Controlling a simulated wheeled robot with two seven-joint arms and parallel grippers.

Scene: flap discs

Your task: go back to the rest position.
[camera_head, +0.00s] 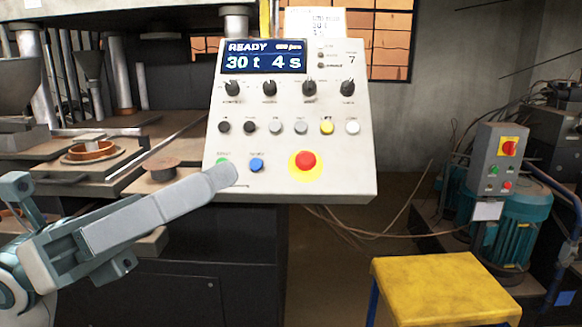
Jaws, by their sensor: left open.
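My left gripper (222,180) reaches in from the lower left, its long grey finger pointing to the right. The fingertip is in front of the lower left corner of the control panel (345,183), just below the green button (222,162), which it partly covers. Whether it touches the panel cannot be told. The gripper is open, and nothing shows in its grasp. My right gripper is not in view. The panel display (263,56) reads "READY", "30 t 4 s".
The panel has several knobs, a blue button (257,165) and a red emergency button (306,161). A press with a round die (90,151) stands at the left. A yellow-topped stool (440,285) and a teal motor (503,228) are at the right. Cables lie on the floor between.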

